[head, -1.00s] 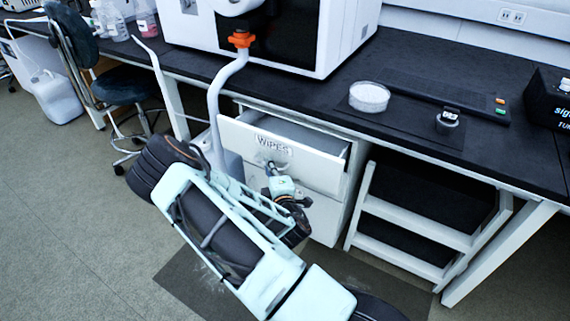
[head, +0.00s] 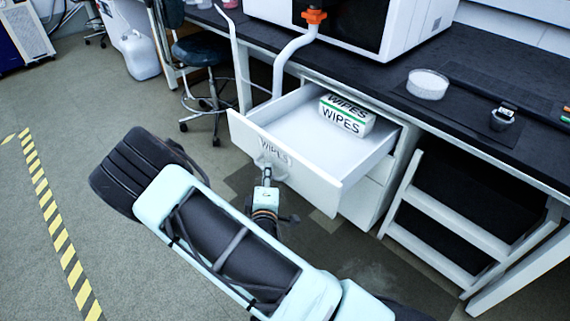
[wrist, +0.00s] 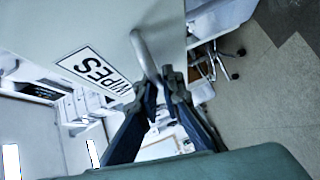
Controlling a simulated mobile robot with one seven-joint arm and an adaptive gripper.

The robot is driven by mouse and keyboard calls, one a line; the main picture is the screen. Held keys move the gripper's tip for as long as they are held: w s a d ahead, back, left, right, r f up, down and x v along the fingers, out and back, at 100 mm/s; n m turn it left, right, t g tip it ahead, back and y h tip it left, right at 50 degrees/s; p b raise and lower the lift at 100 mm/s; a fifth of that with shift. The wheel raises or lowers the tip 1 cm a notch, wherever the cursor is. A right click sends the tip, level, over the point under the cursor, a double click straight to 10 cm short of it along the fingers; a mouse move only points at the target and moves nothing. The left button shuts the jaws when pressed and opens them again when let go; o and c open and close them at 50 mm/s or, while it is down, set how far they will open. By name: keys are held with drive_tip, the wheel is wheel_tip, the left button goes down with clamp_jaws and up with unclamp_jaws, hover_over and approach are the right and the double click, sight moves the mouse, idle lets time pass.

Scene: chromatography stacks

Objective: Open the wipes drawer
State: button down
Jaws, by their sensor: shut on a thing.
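The wipes drawer (head: 348,184) is pulled well out from under the bench in the head view. Its white front carries a WIPES label (head: 275,150), which also shows in the wrist view (wrist: 95,70). A box of wipes (head: 346,115) lies inside toward the back. The drawer's handle (wrist: 147,55) is a pale bar on the front in the wrist view. My gripper (head: 267,172) is at the handle, shut on it; the wrist view shows my fingertips (wrist: 160,78) at the bar's end. The exact contact is partly hidden in the head view.
A black bench top (head: 480,75) holds a large white instrument (head: 400,25), a dish (head: 427,84) and a small jar (head: 502,117). A lab stool (head: 203,52) is at the left. Floor in front is clear.

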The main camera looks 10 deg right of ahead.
drive_tip(key=shift+s+a, duration=0.75)
drive_tip(key=shift+a, duration=0.2)
drive_tip(key=shift+s+a, duration=0.75)
drive_tip(key=shift+a, duration=0.2)
drive_tip(key=c, duration=2.1)
unclamp_jaws()
drive_tip(key=s+a+r, duration=0.1)
drive_tip(key=s, duration=1)
drive_tip(key=shift+s+a+r, duration=0.2)
drive_tip(key=shift+s+r, duration=0.15)
drive_tip(key=shift+s, duration=0.05)
